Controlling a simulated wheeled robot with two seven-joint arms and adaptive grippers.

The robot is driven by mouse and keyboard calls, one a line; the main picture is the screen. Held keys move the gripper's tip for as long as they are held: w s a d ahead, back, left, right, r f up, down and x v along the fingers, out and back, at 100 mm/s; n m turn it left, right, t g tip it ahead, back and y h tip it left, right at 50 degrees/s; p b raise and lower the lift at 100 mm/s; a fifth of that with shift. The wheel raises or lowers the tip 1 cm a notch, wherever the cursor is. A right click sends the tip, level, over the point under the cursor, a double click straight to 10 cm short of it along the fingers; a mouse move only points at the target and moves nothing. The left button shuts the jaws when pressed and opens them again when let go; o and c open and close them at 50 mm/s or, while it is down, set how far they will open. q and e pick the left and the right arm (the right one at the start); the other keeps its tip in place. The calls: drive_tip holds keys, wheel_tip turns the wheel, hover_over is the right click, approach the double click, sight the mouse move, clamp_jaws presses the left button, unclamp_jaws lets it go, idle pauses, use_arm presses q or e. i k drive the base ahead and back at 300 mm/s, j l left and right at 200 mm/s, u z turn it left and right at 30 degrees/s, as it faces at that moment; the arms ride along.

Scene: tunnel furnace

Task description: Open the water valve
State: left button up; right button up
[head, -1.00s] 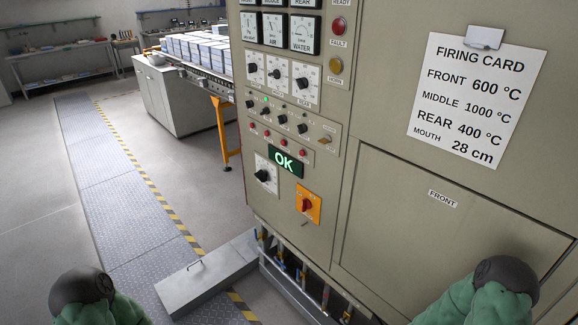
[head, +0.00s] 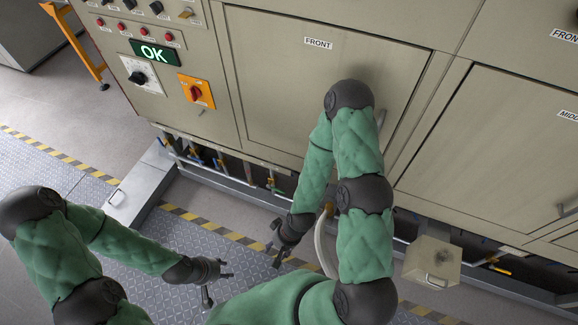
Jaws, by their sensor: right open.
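A row of thin pipes with small valves (head: 194,161) runs under the control panel at the lower front of the furnace. Blue and yellow parts show there, but I cannot tell which one is the water valve. My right gripper (head: 276,256) points down, open and empty, in front of the furnace base and apart from the valves. My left gripper (head: 230,270) is over the floor plates at the lower middle, with its small fingers apart and empty. It touches no valve.
The furnace front door (head: 290,75) is behind my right arm. A green OK display (head: 155,53) and an orange switch (head: 196,92) are on the panel. A low grey metal cover (head: 135,195) lies left of the valves. A box with a handle (head: 432,260) is at right.

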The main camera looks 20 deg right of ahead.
sight(269, 187)
drive_tip(key=l+z, duration=0.15)
drive_tip(key=z, duration=0.4)
drive_tip(key=i+j, duration=0.1)
drive_tip(key=j, duration=0.4)
drive_tip(key=i+j, duration=0.1)
drive_tip(key=j, duration=0.4)
drive_tip(key=i+j, duration=0.1)
drive_tip(key=j, duration=0.35)
drive_tip(key=u, duration=0.05)
